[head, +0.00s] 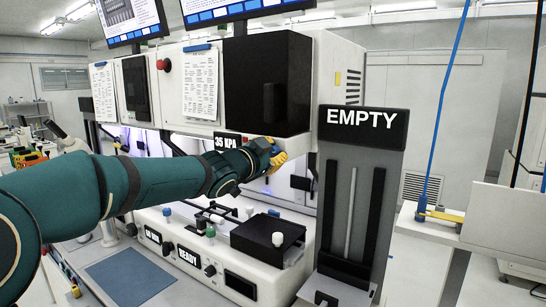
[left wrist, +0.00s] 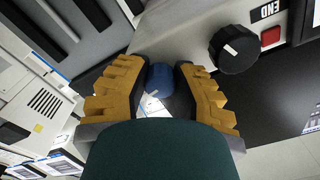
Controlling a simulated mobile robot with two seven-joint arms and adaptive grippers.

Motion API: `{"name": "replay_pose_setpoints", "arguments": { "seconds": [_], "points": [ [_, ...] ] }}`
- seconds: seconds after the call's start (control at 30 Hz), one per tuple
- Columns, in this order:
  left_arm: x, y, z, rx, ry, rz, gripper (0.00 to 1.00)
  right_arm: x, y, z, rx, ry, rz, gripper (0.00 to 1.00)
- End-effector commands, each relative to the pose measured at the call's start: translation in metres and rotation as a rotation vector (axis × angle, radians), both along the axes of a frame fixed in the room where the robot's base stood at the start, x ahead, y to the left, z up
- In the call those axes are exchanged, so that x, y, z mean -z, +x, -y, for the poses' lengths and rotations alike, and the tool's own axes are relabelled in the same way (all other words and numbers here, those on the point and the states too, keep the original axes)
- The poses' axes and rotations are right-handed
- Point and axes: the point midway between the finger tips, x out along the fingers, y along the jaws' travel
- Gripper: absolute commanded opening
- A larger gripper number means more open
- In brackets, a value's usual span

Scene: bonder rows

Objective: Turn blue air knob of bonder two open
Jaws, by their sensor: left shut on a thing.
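My left gripper (head: 276,153) reaches in from the left to the front of a white bonder (head: 345,55), beside its "35 KPA" display (head: 227,141). In the left wrist view, the yellow fingers of this gripper (left wrist: 158,88) are shut on a round blue knob (left wrist: 159,76), one finger on each side. A small white mark shows on the knob. My right gripper is in neither view.
A black dial (left wrist: 233,50) and a red button (left wrist: 270,37) sit close beside the fingers. A grey rack marked "EMPTY" (head: 363,119) stands right of the gripper. Below the arm, the bonder's lower deck carries a black block (head: 262,236) and a "READY" display (head: 188,257).

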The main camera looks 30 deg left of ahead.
Motion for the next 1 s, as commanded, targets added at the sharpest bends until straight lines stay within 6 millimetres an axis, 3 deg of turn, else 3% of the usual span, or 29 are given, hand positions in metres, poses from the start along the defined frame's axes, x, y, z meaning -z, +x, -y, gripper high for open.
{"name": "replay_pose_setpoints", "arguments": {
  "seconds": [0.4, 1.0],
  "points": [
    [0.0039, 0.0006, -0.0011, -0.002, 0.217, 0.022, 0.0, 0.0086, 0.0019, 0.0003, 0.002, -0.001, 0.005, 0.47],
    [0.0034, 0.0006, -0.0016, -0.002, 0.258, 0.027, 0.0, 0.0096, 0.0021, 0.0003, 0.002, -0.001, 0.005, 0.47]
  ]
}}
